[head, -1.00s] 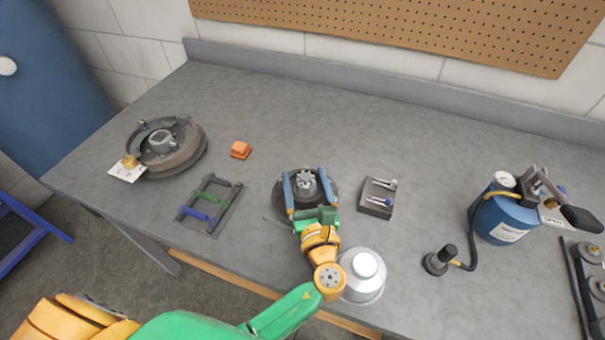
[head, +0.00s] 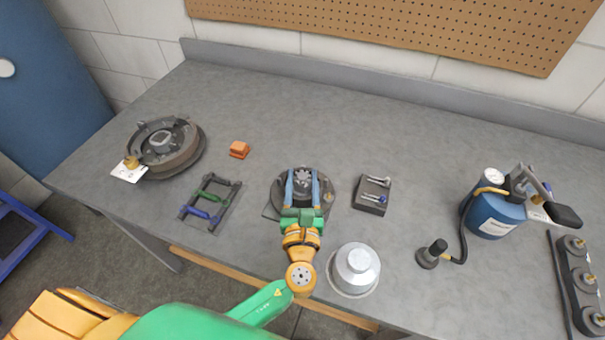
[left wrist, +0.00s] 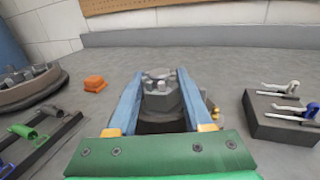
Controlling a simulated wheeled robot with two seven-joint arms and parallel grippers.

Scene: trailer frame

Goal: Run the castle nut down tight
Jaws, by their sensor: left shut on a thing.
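The grey castle nut (head: 303,180) sits at the middle of a round dark hub (head: 326,187) on the workbench. In the left wrist view the nut (left wrist: 160,100) shows its notched top between two long blue fingers. My left gripper (head: 302,175) comes from the front edge and is shut on the nut, with one finger on each side. The nut's lower part and threads are hidden, so I cannot tell how far down it sits. My right gripper is not in view.
A dark block with small pins (head: 371,204) stands right of the hub, and a silver cap (head: 355,268) stands in front. A tool rack (head: 224,209), orange block (head: 239,149) and brake drum (head: 185,153) are left. A blue canister (head: 494,220) stands right. The back bench is clear.

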